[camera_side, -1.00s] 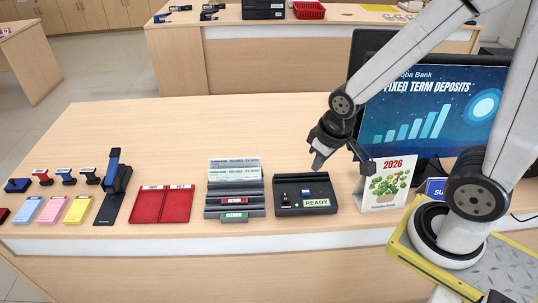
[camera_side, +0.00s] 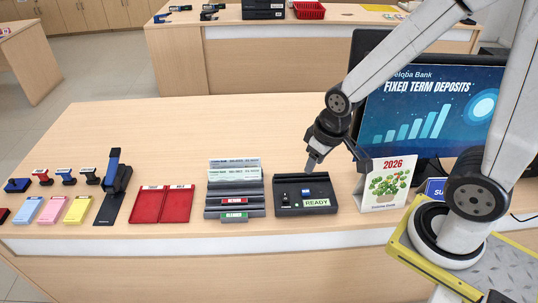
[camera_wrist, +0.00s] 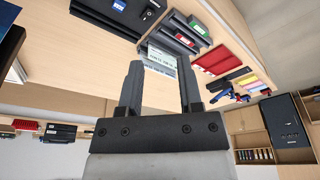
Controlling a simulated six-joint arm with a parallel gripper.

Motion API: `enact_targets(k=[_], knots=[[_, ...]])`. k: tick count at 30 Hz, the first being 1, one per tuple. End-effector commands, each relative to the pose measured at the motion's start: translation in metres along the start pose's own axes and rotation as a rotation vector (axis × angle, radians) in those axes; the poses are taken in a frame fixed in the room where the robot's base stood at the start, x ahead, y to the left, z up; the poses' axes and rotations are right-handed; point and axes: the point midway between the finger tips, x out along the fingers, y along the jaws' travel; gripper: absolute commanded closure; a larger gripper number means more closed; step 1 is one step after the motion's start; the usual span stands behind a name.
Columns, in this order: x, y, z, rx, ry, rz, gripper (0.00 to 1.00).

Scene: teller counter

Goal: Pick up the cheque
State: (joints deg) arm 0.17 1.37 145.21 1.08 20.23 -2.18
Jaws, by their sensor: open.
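Two pale printed cheques (camera_side: 235,163) stand one in front of the other in the back of a dark slotted rack (camera_side: 238,190). A cheque (camera_wrist: 163,58) also shows in the wrist view, beyond and between my fingertips, though I cannot tell there whether it is one or both. My gripper (camera_side: 337,162) is open and empty. It is in the air to the right of the rack, above and behind the black device marked READY (camera_side: 288,198). Its two fingers show apart in the wrist view (camera_wrist: 161,68).
Close to my gripper on the right are a 2026 desk calendar (camera_side: 387,184) and a monitor (camera_side: 430,110). Left of the rack are a two-part red tray (camera_side: 147,207), a stapler-like tool (camera_side: 115,185), stamps and coloured pads. The counter behind the rack is clear.

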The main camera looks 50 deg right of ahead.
Motion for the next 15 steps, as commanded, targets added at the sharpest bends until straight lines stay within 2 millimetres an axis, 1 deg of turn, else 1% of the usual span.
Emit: enact_targets(k=[5,8,15], knots=[[0.01,0.0,-0.023,-0.056,-0.008,-0.018,0.54],[0.02,0.001,-0.043,-0.104,-0.01,-0.035,0.54],[0.052,0.003,-0.093,-0.243,-0.006,-0.085,0.54]])
